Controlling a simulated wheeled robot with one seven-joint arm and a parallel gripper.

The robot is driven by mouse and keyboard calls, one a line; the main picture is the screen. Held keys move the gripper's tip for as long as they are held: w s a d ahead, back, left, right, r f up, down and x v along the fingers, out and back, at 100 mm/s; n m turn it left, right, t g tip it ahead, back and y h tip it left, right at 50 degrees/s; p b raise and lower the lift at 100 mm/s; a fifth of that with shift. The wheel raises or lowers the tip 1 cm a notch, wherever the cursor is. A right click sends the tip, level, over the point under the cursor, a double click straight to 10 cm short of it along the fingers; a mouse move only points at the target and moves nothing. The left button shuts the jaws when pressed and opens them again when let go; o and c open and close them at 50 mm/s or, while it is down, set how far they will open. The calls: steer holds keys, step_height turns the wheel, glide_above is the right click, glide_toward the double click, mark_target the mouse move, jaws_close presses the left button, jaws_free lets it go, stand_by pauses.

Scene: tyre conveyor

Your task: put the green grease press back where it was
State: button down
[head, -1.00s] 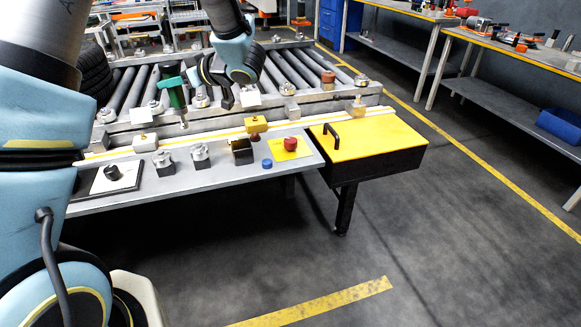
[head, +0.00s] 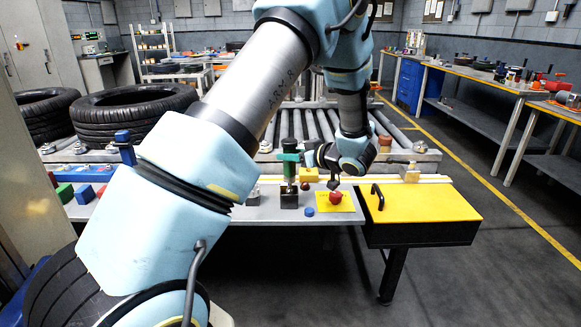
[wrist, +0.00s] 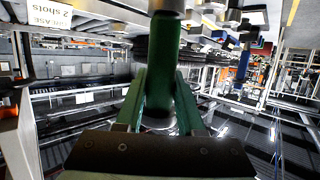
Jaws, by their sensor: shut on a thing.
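My gripper (head: 302,157) is shut on the green grease press (head: 288,148), coming at it from the right. The press is upright, with a green body and a pale thin lower shaft. The shaft's lower end lines up with the top of a black block (head: 289,200) on the grey bench; I cannot tell whether it is inside, touching or just above it. In the wrist view the press's green barrel (wrist: 162,65) stands between the two fingers; its lower end is hidden.
A red button on a yellow plate (head: 325,207), a blue cap (head: 309,211) and a dark red knob (head: 305,187) are close to the block. A yellow-topped box with a black handle (head: 420,212) is to the right. Roller conveyor (head: 310,125) runs behind.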

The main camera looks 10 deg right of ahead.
mark_target(294, 166)
steer(key=shift+f+p, duration=0.3)
steer(key=shift+f, duration=1.45)
steer(key=shift+f, duration=0.2)
steer(key=c, duration=0.5)
jaws_free()
steer(key=shift+r, duration=0.2)
steer(key=b+v, duration=0.2)
steer(key=v, duration=1)
steer(key=shift+b, duration=0.4)
